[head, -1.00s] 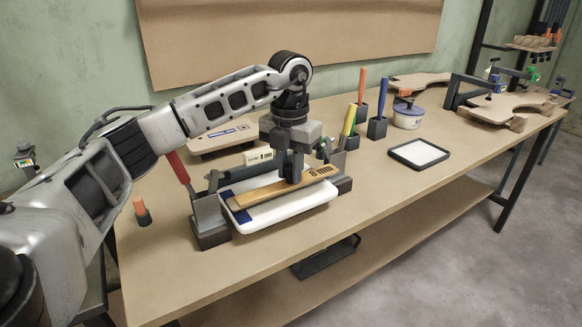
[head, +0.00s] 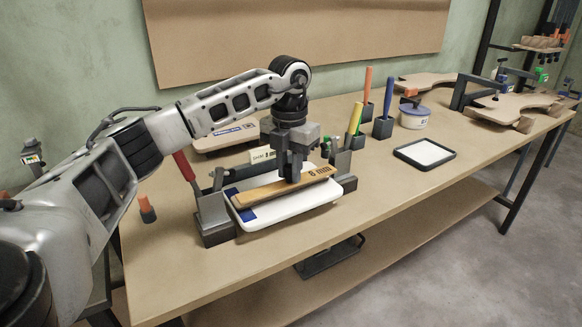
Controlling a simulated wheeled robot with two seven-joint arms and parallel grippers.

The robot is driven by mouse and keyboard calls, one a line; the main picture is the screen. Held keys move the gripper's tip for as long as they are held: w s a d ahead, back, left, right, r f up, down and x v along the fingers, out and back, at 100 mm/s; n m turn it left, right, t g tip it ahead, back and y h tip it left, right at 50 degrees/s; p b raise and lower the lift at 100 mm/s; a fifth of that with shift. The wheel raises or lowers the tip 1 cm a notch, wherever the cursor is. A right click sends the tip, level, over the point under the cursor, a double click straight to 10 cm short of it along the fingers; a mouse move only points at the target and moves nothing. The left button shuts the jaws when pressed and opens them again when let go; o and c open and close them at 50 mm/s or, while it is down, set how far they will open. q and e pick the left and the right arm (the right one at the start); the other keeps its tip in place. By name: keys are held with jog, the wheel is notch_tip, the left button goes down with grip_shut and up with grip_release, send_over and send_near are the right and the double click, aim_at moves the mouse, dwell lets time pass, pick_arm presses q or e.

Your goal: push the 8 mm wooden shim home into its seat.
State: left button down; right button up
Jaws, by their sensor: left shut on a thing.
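The wooden shim (head: 262,192), marked "8 mm" near its right end, lies lengthwise over a white board (head: 290,211) with a blue patch at its left end. My left gripper (head: 290,180) points down and is shut on the shim, right of its middle. The white board sits between two dark grey end blocks, one at the left (head: 213,217) and one at the right (head: 342,165). The seat cannot be made out; the gripper and shim hide part of the fixture. My right gripper is not in view.
Behind the fixture are a small label card (head: 262,154) and a wooden board (head: 225,136). Upright coloured-handled tools stand to the right, with a lidded tub (head: 414,116) and a black-framed white tray (head: 425,153). An orange-topped piece (head: 146,208) stands at the left. The front right tabletop is clear.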

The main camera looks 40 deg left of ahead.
pick_arm(q)
jog(key=shift+a+f, duration=0.15)
jog(key=shift+w+a+f, duration=0.15)
jog(key=shift+a+f, duration=0.05)
jog(key=shift+a, duration=0.05)
jog(key=shift+w+a+f+b, duration=0.15)
jog(key=shift+w+a+f, duration=0.1)
jog(key=shift+a+f, duration=0.25)
jog(key=shift+w+a+f+b, duration=0.2)
jog(key=shift+a+f, duration=0.2)
jog(key=shift+a, duration=0.2)
jog(key=c, duration=1.2)
grip_release()
notch_tip(320, 180, up, 16)
jog(key=shift+p, duration=0.7)
